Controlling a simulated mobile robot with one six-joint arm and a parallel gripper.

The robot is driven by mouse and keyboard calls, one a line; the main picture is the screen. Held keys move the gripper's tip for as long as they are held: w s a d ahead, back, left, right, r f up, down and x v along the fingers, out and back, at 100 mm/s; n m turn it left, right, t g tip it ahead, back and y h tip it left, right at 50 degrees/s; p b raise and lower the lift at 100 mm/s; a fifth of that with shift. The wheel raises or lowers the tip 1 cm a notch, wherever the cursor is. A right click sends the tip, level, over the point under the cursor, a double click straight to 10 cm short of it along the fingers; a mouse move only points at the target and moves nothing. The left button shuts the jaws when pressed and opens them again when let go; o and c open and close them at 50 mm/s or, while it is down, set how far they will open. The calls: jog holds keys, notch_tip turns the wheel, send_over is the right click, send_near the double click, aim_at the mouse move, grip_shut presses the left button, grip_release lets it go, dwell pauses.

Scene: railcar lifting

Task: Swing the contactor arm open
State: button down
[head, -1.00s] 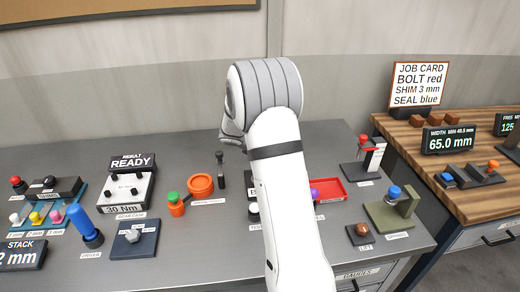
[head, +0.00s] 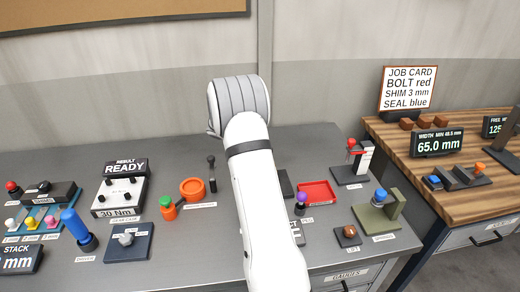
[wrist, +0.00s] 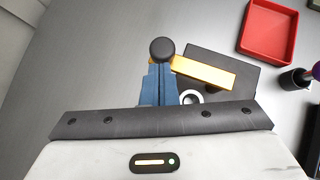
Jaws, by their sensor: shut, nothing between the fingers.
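In the wrist view, my gripper (wrist: 159,82) has its blue fingers together and empty. The fingertips are right at a round black knob (wrist: 162,48); I cannot tell whether they touch it. A yellow bar (wrist: 207,72), which looks like the contactor arm, runs from beside the knob to the right over a dark block (wrist: 240,67). A pale ring (wrist: 190,97) shows just right of the fingers, partly hidden by the gripper body. In the head view my own arm hides the gripper and most of this device; a dark block edge (head: 285,184) shows to its right.
A red tray (head: 318,193) lies right of my arm, with a purple-topped part (head: 300,203) near it. Left stand an orange ring dish (head: 192,188), a black upright lever (head: 212,172) and the READY box (head: 125,185). The back of the grey bench is clear.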

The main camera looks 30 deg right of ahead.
dwell(0.3)
jog(key=w+a+f+b+v, duration=0.1)
jog(key=a+f+b+v, duration=0.1)
jog(key=v, duration=1.1)
